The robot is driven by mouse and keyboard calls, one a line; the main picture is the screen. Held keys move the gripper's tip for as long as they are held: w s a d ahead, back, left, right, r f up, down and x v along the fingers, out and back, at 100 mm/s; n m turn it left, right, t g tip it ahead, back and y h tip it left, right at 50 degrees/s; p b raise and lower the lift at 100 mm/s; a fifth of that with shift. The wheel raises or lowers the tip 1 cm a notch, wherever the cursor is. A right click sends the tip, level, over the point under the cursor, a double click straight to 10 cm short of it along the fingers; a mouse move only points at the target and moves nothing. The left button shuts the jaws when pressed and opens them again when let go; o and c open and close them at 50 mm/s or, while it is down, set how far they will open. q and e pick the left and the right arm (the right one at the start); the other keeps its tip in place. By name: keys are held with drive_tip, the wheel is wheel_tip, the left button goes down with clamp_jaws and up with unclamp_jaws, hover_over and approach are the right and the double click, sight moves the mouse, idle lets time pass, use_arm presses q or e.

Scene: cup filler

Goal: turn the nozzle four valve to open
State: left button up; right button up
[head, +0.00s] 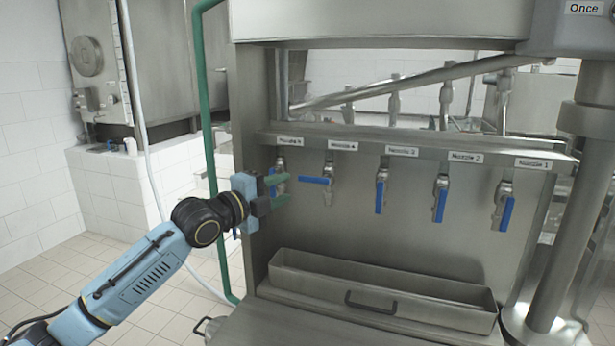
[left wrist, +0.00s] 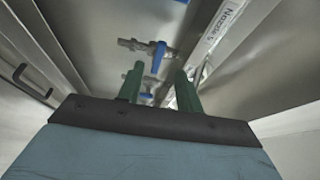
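The nozzle four valve (head: 329,172) is on the steel panel, second from the left under its label. Its blue handle (head: 313,180) lies level and points left. My left gripper (head: 281,190) is at the panel's left edge, by the nozzle five valve (head: 281,163), left of the nozzle four handle. Its green fingers are apart. In the left wrist view the fingers (left wrist: 160,88) also stand apart, with a blue handle (left wrist: 158,56) just beyond them; I cannot tell for certain which valve it belongs to. The gripper partly hides the nozzle five handle. My right gripper is not in view.
The nozzle three (head: 380,195), nozzle two (head: 440,203) and nozzle one (head: 506,213) handles hang down to the right. A steel trough (head: 400,290) with a dark handle lies below. A green pipe (head: 207,120) stands left of the panel. A thick steel column (head: 572,215) stands at right.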

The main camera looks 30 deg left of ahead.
sight(305, 180)
use_arm(q)
drive_tip(key=w, duration=0.3)
drive_tip(key=w+d+p, duration=0.1)
drive_tip(key=w, duration=0.2)
drive_tip(key=w+p, duration=0.1)
drive_tip(key=w, duration=0.2)
drive_tip(key=shift+d, duration=0.25)
clamp_jaws()
